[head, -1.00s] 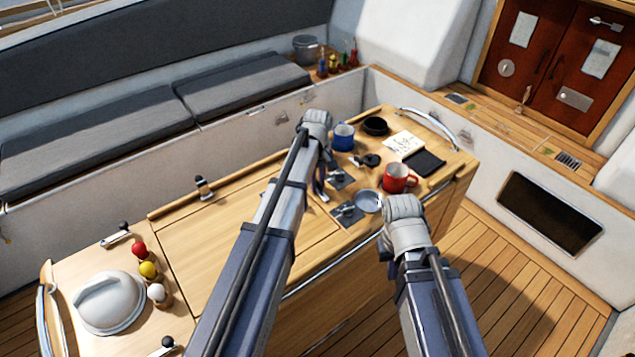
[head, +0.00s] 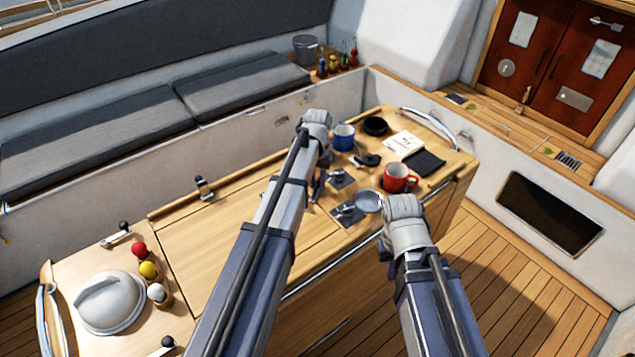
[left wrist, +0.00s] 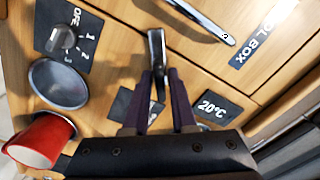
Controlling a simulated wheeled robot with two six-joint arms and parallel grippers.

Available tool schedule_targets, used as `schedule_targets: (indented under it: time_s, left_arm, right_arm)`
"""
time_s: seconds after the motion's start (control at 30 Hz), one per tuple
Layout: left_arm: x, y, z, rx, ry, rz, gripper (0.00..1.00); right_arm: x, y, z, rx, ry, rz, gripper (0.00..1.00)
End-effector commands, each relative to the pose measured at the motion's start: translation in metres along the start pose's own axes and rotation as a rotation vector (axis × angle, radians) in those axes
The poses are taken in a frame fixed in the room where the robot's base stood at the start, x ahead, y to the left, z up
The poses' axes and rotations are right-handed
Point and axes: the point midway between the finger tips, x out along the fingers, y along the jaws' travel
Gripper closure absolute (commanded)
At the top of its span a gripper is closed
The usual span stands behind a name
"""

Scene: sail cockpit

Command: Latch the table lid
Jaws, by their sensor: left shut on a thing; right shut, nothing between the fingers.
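The pale wooden table lid (head: 205,245) lies flat and closed-looking on the table, partly covered by my left arm. My left gripper (head: 318,187) reaches down at the lid's right end, beside two dark dial panels. In the left wrist view, its two dark fingers (left wrist: 167,100) are shut on a grey metal lever (left wrist: 156,48), standing between them. Whether the lever engages anything cannot be seen.
A white dome (head: 108,302) and coloured balls (head: 148,270) stand at the left. A metal rail (head: 325,270) runs along the front edge.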

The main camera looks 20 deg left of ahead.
Motion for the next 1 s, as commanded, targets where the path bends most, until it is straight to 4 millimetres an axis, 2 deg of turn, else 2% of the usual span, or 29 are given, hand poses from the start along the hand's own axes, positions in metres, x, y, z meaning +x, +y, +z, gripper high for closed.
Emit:
schedule_targets:
  time_s: [0.5,1.0]
  left_arm:
    - [0.0001,0.0001,0.0005,0.433,-0.001,0.0,1.0]
    - [0.0001,0.0001,0.0006,0.612,-0.001,0.001,1.0]
  right_arm:
    - [0.0001,0.0,0.0,0.0,0.0,0.0,1.0]
    - [0.0001,0.0,0.0,0.0,0.0,0.0,1.0]
